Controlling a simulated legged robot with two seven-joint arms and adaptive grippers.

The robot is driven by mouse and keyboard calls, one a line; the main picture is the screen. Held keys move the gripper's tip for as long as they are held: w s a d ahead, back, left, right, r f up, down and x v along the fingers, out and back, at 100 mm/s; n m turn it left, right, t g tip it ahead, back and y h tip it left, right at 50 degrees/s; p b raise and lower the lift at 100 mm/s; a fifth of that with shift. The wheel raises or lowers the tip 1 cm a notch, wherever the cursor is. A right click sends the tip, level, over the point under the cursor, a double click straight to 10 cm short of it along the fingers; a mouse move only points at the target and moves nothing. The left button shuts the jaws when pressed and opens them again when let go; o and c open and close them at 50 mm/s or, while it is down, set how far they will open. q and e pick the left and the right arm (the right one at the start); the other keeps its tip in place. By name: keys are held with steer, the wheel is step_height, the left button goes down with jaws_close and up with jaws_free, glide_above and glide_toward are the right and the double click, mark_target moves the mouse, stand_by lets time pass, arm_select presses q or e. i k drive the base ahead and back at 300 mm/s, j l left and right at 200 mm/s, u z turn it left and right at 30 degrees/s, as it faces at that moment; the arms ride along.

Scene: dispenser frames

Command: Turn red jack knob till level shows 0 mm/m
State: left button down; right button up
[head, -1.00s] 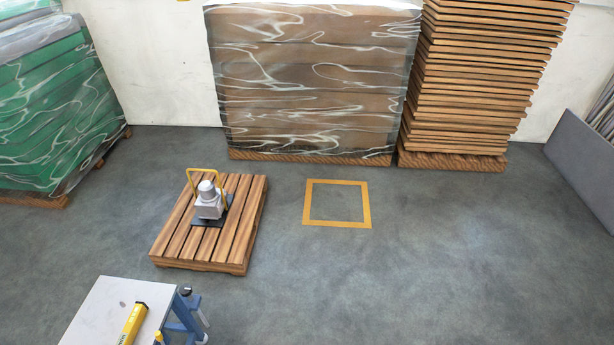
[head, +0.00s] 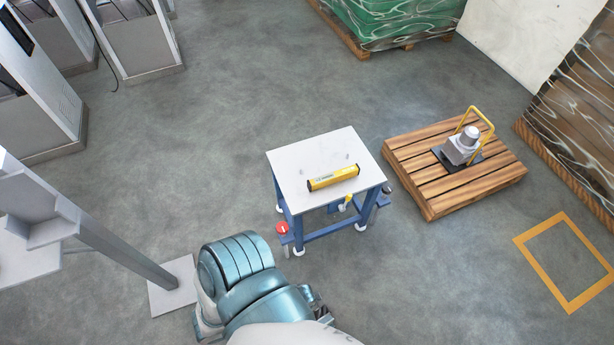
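The red jack knob (head: 282,227) sits low at the near left corner of a small table with a white top (head: 295,160) and blue legs. The yellow level (head: 333,178) lies on the tabletop, towards its near edge. Its reading is too small to make out. A large teal and white part of my own body fills the bottom middle, nearer than the knob and apart from it in the picture. A small dark metal piece shows beside it, but I cannot tell what it is. Neither gripper can be clearly made out.
A yellow-handled item hangs under the table's near edge. A wooden pallet (head: 430,195) with a grey machine (head: 462,146) stands right of the table, near a yellow floor square (head: 525,242). A grey post (head: 120,245) on a base plate stands left. Floor between post and table is open.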

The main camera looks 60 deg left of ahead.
mark_target(282, 228)
steer(key=k+u, duration=0.15)
steer(key=u, duration=1.5)
